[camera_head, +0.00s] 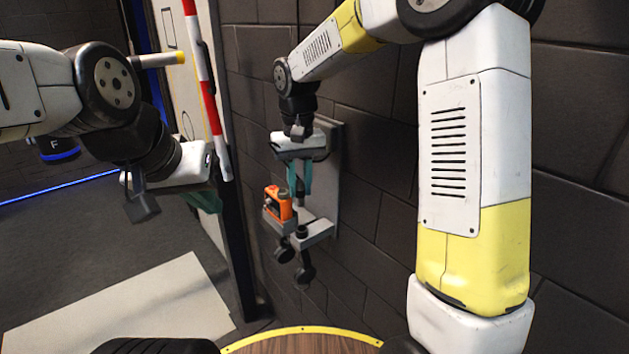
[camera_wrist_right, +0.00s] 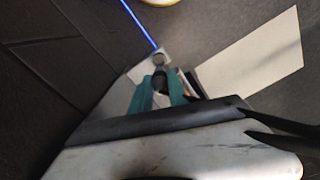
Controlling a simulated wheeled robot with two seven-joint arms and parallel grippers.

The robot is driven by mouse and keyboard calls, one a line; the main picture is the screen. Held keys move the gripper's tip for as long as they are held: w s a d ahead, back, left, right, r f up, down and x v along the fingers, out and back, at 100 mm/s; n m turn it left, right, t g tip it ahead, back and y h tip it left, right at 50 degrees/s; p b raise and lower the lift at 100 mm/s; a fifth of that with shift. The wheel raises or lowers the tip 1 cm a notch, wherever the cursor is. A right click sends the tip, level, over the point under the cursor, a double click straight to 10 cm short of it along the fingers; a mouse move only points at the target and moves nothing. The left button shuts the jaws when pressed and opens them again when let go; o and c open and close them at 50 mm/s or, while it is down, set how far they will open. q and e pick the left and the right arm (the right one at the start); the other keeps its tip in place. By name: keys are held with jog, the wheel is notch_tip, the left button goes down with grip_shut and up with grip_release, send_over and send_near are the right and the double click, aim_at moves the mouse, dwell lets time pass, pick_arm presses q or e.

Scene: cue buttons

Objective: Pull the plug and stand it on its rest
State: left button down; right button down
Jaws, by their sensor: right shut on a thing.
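My right gripper (camera_head: 300,180) points down in front of a grey wall panel, its teal fingers shut on a small dark piece, seemingly the plug (camera_head: 301,198). In the right wrist view, the dark plug (camera_wrist_right: 160,82) sits between the teal fingers (camera_wrist_right: 158,92). Just below it in the head view is a grey bracket (camera_head: 318,230) with a dark round fitting (camera_head: 301,231) on top. I cannot tell whether plug and fitting touch, nor which part is the rest. My left gripper (camera_head: 207,201) is away to the left; its fingers are mostly hidden.
An orange device (camera_head: 278,203) sits on the bracket's left part, close to my right gripper. Dark knobbed parts (camera_head: 305,272) hang beneath. A red and white striped post (camera_head: 203,90) stands between the arms. A pale mat (camera_head: 130,310) lies on the floor.

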aim_at(301, 204)
jog(key=shift+w+f, duration=0.1)
jog(key=shift+f, duration=0.1)
jog(key=shift+d+f, duration=0.1)
jog(key=shift+f, duration=2.75)
jog(key=shift+f, duration=1.55)
dwell(0.5)
jog(key=c, duration=1.2)
grip_release()
jog(key=shift+r, duration=0.1)
